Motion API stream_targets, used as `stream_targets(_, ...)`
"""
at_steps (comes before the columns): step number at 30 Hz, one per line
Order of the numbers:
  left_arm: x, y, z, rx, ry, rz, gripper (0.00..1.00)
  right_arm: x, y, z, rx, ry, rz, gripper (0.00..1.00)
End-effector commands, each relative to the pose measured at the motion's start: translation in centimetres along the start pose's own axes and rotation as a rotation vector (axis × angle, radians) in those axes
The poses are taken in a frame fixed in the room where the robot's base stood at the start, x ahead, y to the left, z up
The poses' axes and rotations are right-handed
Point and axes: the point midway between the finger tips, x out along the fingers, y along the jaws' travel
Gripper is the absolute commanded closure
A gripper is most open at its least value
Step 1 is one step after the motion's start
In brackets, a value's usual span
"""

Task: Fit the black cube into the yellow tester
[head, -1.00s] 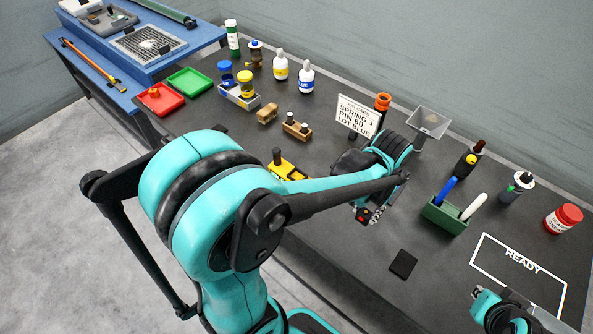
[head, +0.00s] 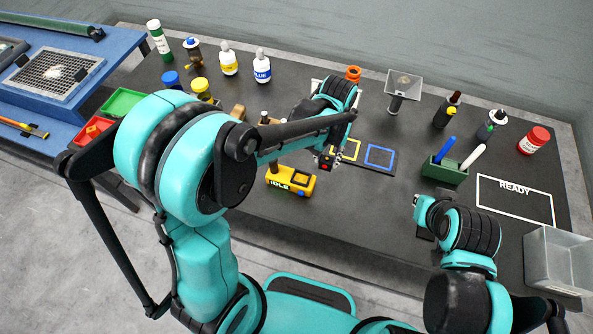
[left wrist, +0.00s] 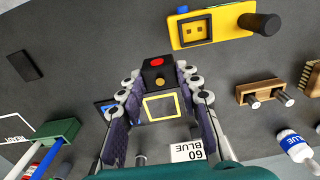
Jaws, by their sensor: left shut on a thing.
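The black cube (left wrist: 157,74) has a red spot on one face and an orange spot on another. My left gripper (left wrist: 158,80) is shut on it, with a finger on each side. In the head view my left gripper (head: 327,160) holds the cube above the table, right of the yellow tester. The yellow tester (head: 296,183) is on the table, its label reads IDLE, and a dark post stands at its left. In the left wrist view the tester (left wrist: 228,22) shows a dark-framed square socket, empty of the cube. My right gripper (head: 424,211) is at lower right, its fingers unclear.
Yellow (head: 346,150) and blue (head: 380,157) square outlines lie on the table. A green holder with pens (head: 443,171), a READY outline (head: 514,200) and a clear bin (head: 556,260) are to the right. Bottles (head: 262,68) stand at the back. A wooden block with pins (left wrist: 266,92) is near the tester.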

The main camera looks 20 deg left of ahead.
Motion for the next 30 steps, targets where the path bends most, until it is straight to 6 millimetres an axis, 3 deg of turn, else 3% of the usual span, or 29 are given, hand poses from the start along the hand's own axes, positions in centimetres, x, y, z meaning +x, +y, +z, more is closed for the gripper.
stream_targets(3, 2.0, -2.9, 0.9, -0.007, 0.0, 0.0, 0.95, 0.5, 0.0, 0.4, 0.0, 0.0, 0.0, 1.0)
stream_targets(10, 4.1, -6.4, 1.9, -0.002, 0.0, 0.0, 0.95, 1.0, 0.0, 0.7, 0.0, 0.0, 0.0, 1.0)
stream_targets(16, 5.2, -7.0, 2.1, 0.001, 0.0, 0.0, 0.95, 1.2, 0.0, 0.9, 0.0, 0.0, 0.0, 1.0)
stream_targets(22, 8.2, -6.9, 2.0, 0.001, 0.0, 0.0, 0.95, 2.0, 0.0, 1.4, 0.0, 0.0, 0.0, 1.0)
stream_targets(30, 8.4, -6.9, 2.1, 0.001, 0.0, 0.0, 0.95, 1.9, 0.0, 1.4, 0.0, 0.0, 0.0, 1.0)
